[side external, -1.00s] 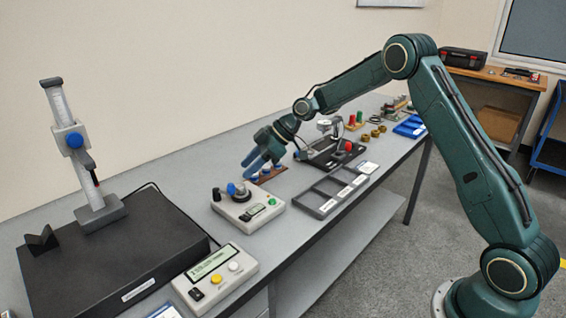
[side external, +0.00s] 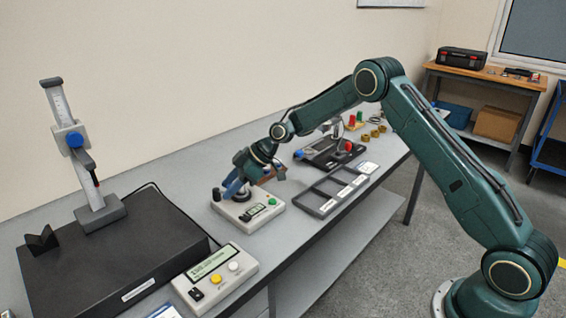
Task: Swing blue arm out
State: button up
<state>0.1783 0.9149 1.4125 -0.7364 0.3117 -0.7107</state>
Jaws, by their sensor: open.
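My gripper (side external: 230,190) hangs low over the left part of the small grey instrument (side external: 243,212) on the bench. A dark knob (side external: 217,194) at the instrument's left, a green button (side external: 272,201) and a dark display panel stay visible.
A black plate with a tall gauge stand (side external: 88,180) and a readout box (side external: 215,275) are at the left. A grey compartment tray (side external: 330,191) is right of the instrument. A black fixture (side external: 325,152) with blue and red knobs stands behind the tray.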

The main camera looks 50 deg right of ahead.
grip_shut()
jog(key=shift+s+a+m, duration=0.1)
jog(key=shift+a+m, duration=0.05)
jog(key=shift+m, duration=0.25)
jog(key=shift+s+a+m+t+h, duration=0.15)
jog(key=shift+a+m+t+h, duration=0.4)
jog(key=shift+m+t+h, duration=0.4)
jog(key=shift+a+m+t+h, duration=0.3)
jog(key=shift+a+m+h, duration=0.15)
jog(key=shift+m, duration=0.55)
jog(key=shift+a+m+t+h, duration=0.3)
jog(key=shift+m+h, duration=0.2)
jog(key=shift+m, duration=0.45)
jog(key=shift+a, duration=0.1)
grip_release()
jog(key=shift+r, duration=0.15)
